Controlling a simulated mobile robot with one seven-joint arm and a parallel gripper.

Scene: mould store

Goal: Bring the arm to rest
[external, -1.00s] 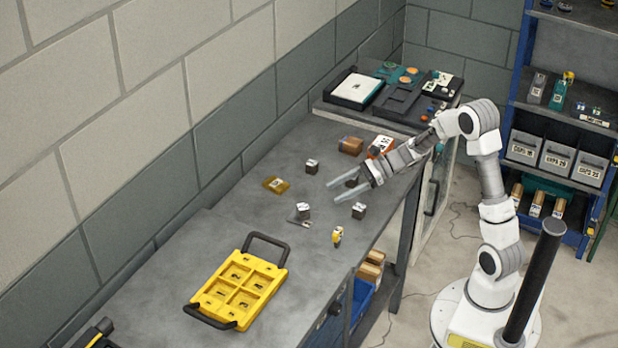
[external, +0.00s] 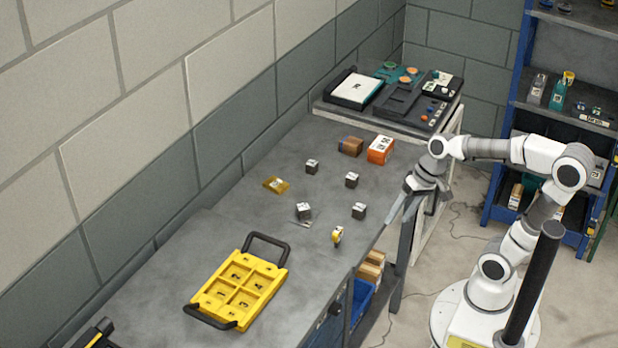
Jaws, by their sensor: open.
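My gripper (external: 398,212) is open and empty. It hangs at the right edge of the workbench (external: 225,218), its fingers pointing down and to the left. My arm is bent, with its elbow out to the right over the floor beside the bench. No object is between the fingers, and the nearest small dark block (external: 359,211) stands apart from them on the bench.
Other small dark blocks (external: 312,167) (external: 352,180) (external: 304,211) stand on the bench. A yellow tray (external: 240,290) with numbered compartments lies nearer. An orange-and-white box (external: 381,150) and a brown box (external: 351,146) are farther back. A blue shelf (external: 505,125) stands behind my arm.

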